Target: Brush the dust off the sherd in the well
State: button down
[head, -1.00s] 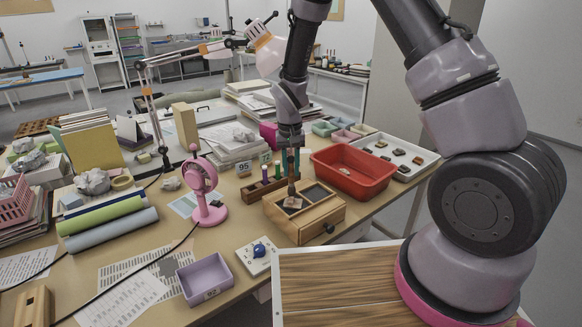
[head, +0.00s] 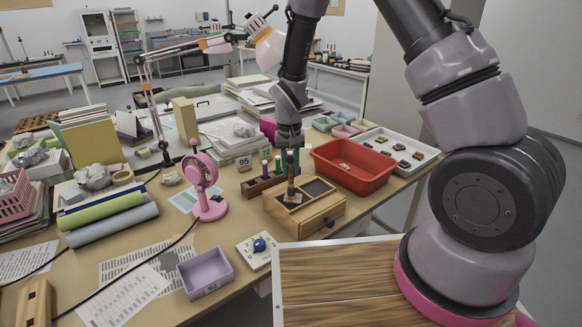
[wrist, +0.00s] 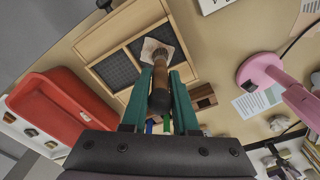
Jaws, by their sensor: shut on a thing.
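My gripper (head: 291,160) is shut on a brush (wrist: 160,78), which points down with its bristles at the sherd. In the wrist view the brush stands between the two teal fingers (wrist: 159,90). The sherd (wrist: 149,46) is a small pale piece lying in one dark-floored well of a wooden box (head: 320,217). The bristles cover part of it, and I cannot tell how much dust is on it. The box also shows in the wrist view (wrist: 88,47), with a second dark well (wrist: 117,71) beside the sherd.
A red tray (head: 352,178) stands right of the box, with a white tray of sherds (head: 420,149) behind it. A pink fan (head: 209,207) is to the left. A wooden rack (head: 258,186) with upright tools stands behind the box. A purple tray (head: 205,273) is in front.

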jog(key=shift+w+d, duration=0.15)
jog(key=shift+w, duration=0.75)
jog(key=shift+s, duration=0.9)
jog(key=shift+w, duration=0.85)
jog(key=shift+s+f, duration=0.15)
jog(key=shift+s, duration=0.7)
jog(key=shift+w, duration=0.85)
jog(key=shift+s, duration=0.85)
jog(key=shift+w, duration=0.9)
